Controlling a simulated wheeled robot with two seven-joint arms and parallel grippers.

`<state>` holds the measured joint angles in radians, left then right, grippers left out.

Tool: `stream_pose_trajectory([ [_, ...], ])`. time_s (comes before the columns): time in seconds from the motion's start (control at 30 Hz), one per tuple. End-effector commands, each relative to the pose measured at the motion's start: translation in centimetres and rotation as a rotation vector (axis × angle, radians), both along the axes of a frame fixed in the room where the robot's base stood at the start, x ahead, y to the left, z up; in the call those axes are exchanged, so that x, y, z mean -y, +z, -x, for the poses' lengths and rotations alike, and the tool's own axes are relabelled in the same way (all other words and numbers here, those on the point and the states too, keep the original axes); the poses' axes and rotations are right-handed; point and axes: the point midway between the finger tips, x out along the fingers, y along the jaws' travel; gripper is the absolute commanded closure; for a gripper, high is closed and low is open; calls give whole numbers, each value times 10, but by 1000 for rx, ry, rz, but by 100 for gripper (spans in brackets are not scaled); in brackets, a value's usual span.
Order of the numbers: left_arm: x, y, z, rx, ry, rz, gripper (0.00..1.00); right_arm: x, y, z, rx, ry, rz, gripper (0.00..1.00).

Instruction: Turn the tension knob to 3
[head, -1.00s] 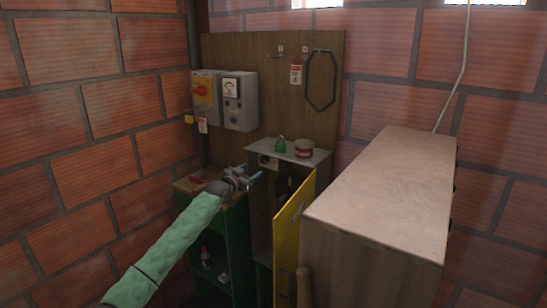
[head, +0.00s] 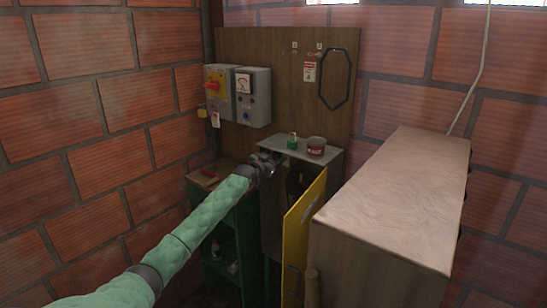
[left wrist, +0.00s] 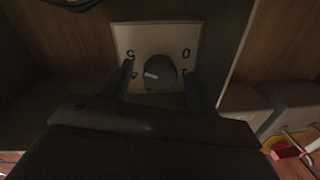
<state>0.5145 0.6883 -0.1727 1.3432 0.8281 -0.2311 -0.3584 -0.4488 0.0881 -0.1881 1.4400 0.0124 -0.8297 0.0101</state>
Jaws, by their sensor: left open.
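The tension knob (left wrist: 160,72) is a dark round dial on a pale plate (left wrist: 142,38) in the left wrist view. Its white pointer line points left, toward a digit partly covered by a finger. A 5 and a 0 are legible on the plate; a 1 shows at right. A small green mark lies at the knob's lower edge. My left gripper (left wrist: 160,82) is open, with one finger at each side of the knob; I cannot tell whether they touch it. In the head view my left gripper (head: 270,163) covers the knob at the cabinet's upper front. My right gripper is not in view.
A yellow door (head: 303,235) stands open on the cabinet, right of my arm. A green padlock (head: 292,142) and a red tin (head: 316,146) stand on its top. Electrical boxes (head: 253,97) hang behind. A large wooden box (head: 400,190) fills the right.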

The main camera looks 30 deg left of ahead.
Motion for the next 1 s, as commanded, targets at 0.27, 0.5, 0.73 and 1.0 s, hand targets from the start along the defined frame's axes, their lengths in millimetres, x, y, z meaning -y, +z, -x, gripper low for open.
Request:
stream_pose_trajectory([
  [0.27, 0, -1, -3, -1, 0, 1, 40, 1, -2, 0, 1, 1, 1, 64],
  [0.5, 0, -1, -3, -1, 0, 0, 70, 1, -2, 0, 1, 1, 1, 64],
  [0.73, 0, -1, -3, -1, 0, 4, 85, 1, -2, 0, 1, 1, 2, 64],
  [1.0, 0, -1, -3, -5, 0, 79, 85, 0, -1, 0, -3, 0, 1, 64],
])
